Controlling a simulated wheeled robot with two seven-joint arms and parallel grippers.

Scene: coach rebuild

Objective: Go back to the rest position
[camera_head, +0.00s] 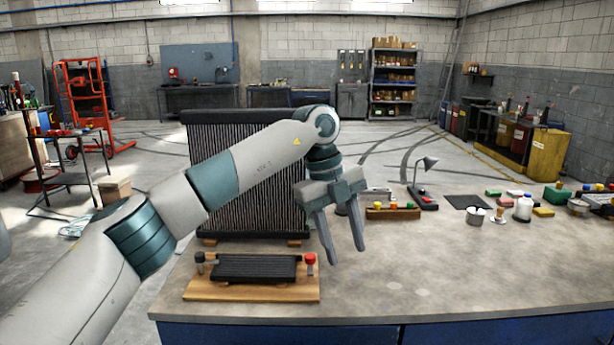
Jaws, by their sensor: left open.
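My left arm comes in from the left and reaches over the workbench (420,280). My left gripper (346,256) points down with its two fingers apart. It is empty, and bare bench top shows between and around its fingertips. It is to the right of a small black ribbed core on a wooden board (195,291). My right gripper is not in view.
A tall dark ribbed radiator (225,190) stands behind my left arm. A wooden block with coloured knobs (394,213), a desk lamp (426,180), a metal cup (475,217) and a white bottle (523,209) stand farther back. The bench's front right is clear.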

